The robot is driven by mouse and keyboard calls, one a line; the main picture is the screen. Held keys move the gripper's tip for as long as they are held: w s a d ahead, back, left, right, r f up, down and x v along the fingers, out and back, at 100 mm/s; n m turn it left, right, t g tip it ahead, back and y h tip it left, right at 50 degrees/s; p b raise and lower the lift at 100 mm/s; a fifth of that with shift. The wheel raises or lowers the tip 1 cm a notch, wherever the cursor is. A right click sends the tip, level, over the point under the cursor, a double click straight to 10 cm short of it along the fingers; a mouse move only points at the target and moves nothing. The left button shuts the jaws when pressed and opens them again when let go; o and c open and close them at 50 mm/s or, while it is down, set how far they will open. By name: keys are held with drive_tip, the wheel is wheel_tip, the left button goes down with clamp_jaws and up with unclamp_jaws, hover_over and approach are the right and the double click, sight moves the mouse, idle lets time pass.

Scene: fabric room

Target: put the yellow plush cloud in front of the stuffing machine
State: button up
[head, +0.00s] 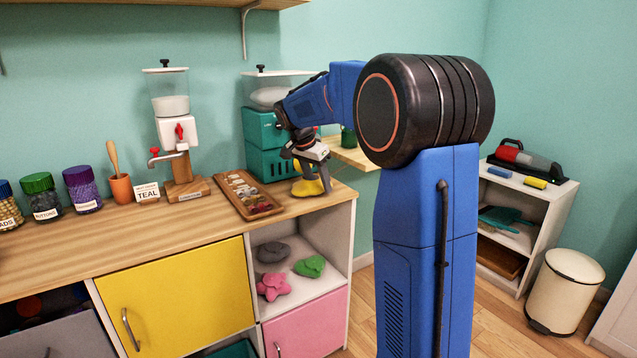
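The yellow plush cloud (309,188) is at the right end of the wooden counter, directly under my gripper (308,170). My gripper points down and appears shut on its upper part; the fingertips are small and partly hidden. The plush is at or just above the counter top; I cannot tell if it touches. Just behind it stands a teal machine (260,128) with a clear hopper of white filling, partly covered by my arm. Further left, a white machine (178,132) with a clear hopper and red handle stands on a wooden base. I cannot read which is the stuffing machine.
A wooden tray (262,207) of small items lies left of the plush. A sign (147,192), an orange pot (121,189) and jars (82,190) stand further left. Grey (273,252), green (310,266) and pink (273,286) plushes lie on the shelf below. The front counter is clear.

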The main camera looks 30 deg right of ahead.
drive_tip(key=v, duration=1.2)
drive_tip(key=s+a+f+n+t, duration=0.1)
drive_tip(key=s+a+n, duration=0.3)
drive_tip(key=s, duration=0.6)
drive_tip(key=s+a+f+n+t+y, duration=0.1)
drive_tip(key=s+a+f+n, duration=0.2)
drive_tip(key=s+f, duration=0.3)
drive_tip(key=s+a+f+n+y, duration=0.1)
drive_tip(key=s+a+f+n, duration=0.2)
drive_tip(key=s, duration=1)
drive_tip(key=s+a+f+n+t+y, duration=0.1)
drive_tip(key=s+a+f+n, duration=0.3)
drive_tip(key=s+f, duration=0.5)
drive_tip(key=shift+s+f+n+t+y, duration=0.3)
drive_tip(key=shift+f+y, duration=0.2)
drive_tip(key=shift+y, duration=0.1)
drive_tip(key=shift+a, duration=0.1)
